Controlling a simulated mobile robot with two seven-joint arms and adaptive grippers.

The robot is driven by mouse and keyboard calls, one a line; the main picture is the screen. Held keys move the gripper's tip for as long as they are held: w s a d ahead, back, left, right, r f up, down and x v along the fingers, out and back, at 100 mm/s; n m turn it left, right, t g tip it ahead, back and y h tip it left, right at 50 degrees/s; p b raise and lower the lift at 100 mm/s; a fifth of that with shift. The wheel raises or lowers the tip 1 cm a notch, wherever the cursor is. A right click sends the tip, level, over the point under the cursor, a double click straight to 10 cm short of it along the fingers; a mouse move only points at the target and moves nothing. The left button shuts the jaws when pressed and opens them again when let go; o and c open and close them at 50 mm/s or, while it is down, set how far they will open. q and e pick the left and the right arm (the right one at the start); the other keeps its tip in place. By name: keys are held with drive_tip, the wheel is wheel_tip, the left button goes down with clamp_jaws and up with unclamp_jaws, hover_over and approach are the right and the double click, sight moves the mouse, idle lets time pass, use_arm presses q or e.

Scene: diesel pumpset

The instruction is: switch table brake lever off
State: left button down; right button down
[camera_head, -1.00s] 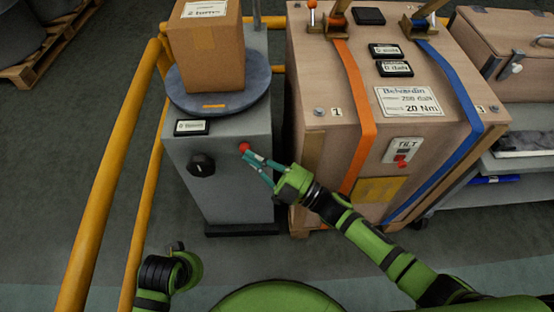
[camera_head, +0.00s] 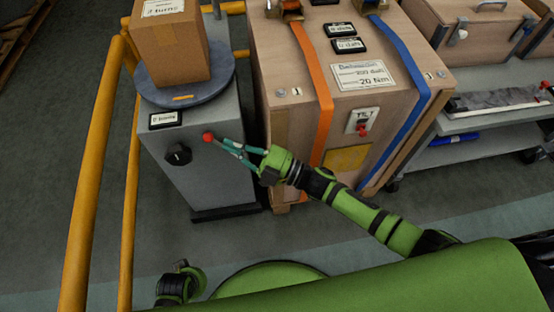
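The table brake lever shows as a red ball knob (camera_head: 208,137) at the upper right of the grey pedestal's front face. The round blue-grey table (camera_head: 190,97) sits on top of this pedestal. My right gripper (camera_head: 228,146) reaches in from the right, and its teal fingers point at the knob with their tips right beside it. The tips lie close together; whether they grip the lever's stem or only flank it is unclear. My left gripper (camera_head: 181,266) is low at the lower left, away from the pedestal, its fingers hardly visible.
A cardboard box (camera_head: 176,50) stands on the round table. A black dial (camera_head: 178,153) is left of the knob. A large wooden crate (camera_head: 285,120) with orange and blue straps stands close on the right. A yellow rail (camera_head: 97,170) runs along the left.

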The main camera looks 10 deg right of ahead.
drive_tip(key=r+v, duration=0.1)
drive_tip(key=v, duration=0.8)
drive_tip(key=shift+d, duration=0.4)
drive_tip(key=shift+s, duration=0.1)
